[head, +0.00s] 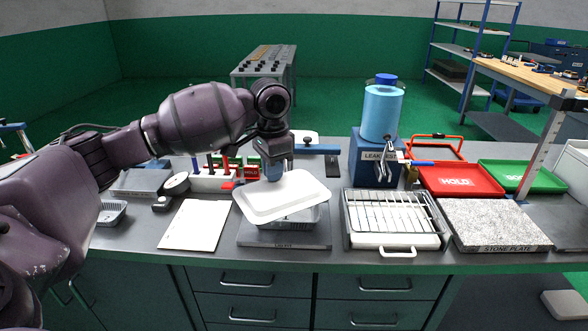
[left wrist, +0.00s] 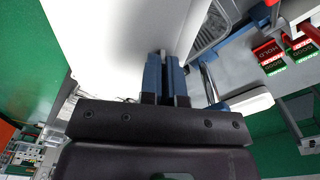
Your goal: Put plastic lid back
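The white plastic lid (head: 283,194) is tilted above a foil tray (head: 303,217) on a dark plate (head: 285,239) at the middle of the bench. The lid covers most of the tray from the head view; the tray's front and right side show. My left gripper (head: 274,175) is at the lid's far edge, pointing down, with its blue fingers shut on that edge. In the left wrist view the close-set fingers (left wrist: 166,78) meet the lid (left wrist: 120,30), and part of the foil tray (left wrist: 212,28) shows beside it. My right gripper is not in view.
A white sheet (head: 197,225) lies left of the plate. A wire rack (head: 390,215) on a tray stands close on the right, with a stone plate (head: 492,224) beyond. A blue tank (head: 381,112) and small red and green signs (head: 250,171) stand behind.

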